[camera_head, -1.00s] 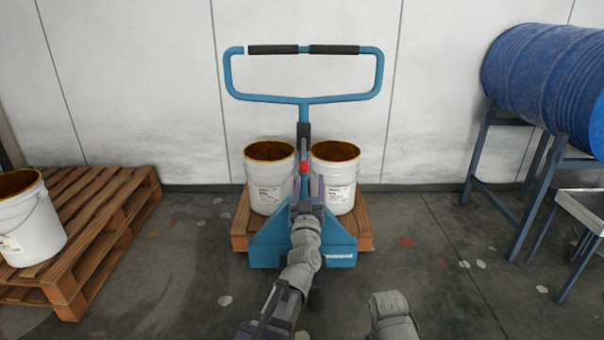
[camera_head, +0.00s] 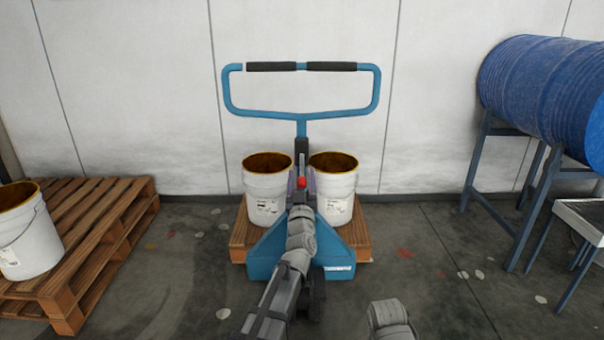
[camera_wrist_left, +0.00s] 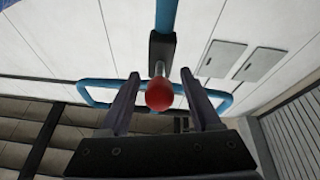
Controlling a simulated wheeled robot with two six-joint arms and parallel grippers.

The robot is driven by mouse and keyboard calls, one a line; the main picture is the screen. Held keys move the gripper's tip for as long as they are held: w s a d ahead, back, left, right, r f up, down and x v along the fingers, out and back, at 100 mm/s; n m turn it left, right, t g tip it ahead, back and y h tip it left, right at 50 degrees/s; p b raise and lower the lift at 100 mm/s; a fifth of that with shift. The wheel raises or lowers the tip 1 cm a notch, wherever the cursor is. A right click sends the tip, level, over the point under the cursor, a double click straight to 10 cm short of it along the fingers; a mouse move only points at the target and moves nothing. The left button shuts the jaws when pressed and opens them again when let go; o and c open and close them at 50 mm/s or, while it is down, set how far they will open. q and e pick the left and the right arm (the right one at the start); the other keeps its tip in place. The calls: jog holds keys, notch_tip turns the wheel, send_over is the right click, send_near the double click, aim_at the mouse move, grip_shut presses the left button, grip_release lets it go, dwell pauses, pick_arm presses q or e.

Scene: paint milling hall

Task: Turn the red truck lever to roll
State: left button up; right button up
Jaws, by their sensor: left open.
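The blue pallet truck (camera_head: 262,249) stands ahead with its looped handle (camera_head: 302,114) upright. The lever's red knob (camera_head: 301,182) sits on the front of the handle post, below a dark block (camera_head: 301,150). In the left wrist view the red knob (camera_wrist_left: 159,95) is on a short metal rod below the dark block (camera_wrist_left: 161,50). My left gripper (camera_head: 302,180) is open with its fingers pointing at the lever. In the wrist view its fingers (camera_wrist_left: 160,100) stand on either side of the knob, with gaps showing. My right arm shows only as a grey link at the lower edge.
Two white buckets (camera_head: 268,190) (camera_head: 334,185) stand on a wooden pallet (camera_head: 358,238) behind the truck's base. Another pallet (camera_head: 110,225) with a bucket (camera_head: 28,240) is at left. A blue drum (camera_head: 545,90) on a stand is at right. Floor is clear between.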

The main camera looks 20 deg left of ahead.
pick_arm(q)
jog(key=shift+w, duration=0.1)
grip_shut()
dwell(0.5)
dwell(0.9)
